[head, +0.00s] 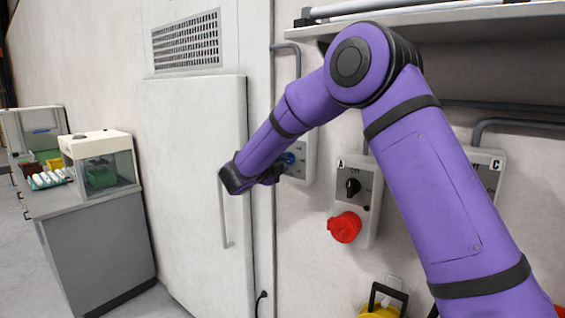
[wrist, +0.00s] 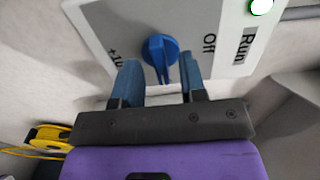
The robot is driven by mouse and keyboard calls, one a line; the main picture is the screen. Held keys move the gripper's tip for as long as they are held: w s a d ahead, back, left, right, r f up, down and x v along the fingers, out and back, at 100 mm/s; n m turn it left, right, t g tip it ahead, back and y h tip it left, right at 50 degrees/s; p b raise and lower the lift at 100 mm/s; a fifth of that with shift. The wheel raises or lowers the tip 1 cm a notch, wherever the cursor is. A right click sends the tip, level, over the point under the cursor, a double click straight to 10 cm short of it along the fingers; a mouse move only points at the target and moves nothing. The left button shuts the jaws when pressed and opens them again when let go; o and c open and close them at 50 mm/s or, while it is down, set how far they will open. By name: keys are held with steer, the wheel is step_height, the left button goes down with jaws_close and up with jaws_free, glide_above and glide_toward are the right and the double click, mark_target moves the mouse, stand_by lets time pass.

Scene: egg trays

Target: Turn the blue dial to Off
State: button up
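The blue dial (wrist: 158,48) is on a pale control panel (wrist: 92,18) in the wrist view. The panel shows the labels "Off" and "Run" to the right of the dial, and a partly hidden label to its left. My gripper (wrist: 160,62) is open, with one blue finger on each side of the dial. The right finger looks very close to the dial; I cannot tell whether it touches. In the head view the dial (head: 289,158) shows partly behind my arm, and my gripper (head: 274,172) is at its lower left, mostly hidden.
A box marked A (head: 350,210) with a black knob and red plug (head: 345,227) is to the right. A box marked C (head: 488,172) is partly behind my arm. A shelf (head: 480,24) is above. A white door (head: 190,180) with a handle is left. A yellow reel (wrist: 48,136) lies below.

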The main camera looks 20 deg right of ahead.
steer(key=shift+w+d, duration=0.2)
steer(key=shift+d, duration=0.1)
steer(key=shift+c, duration=0.4)
jaws_close()
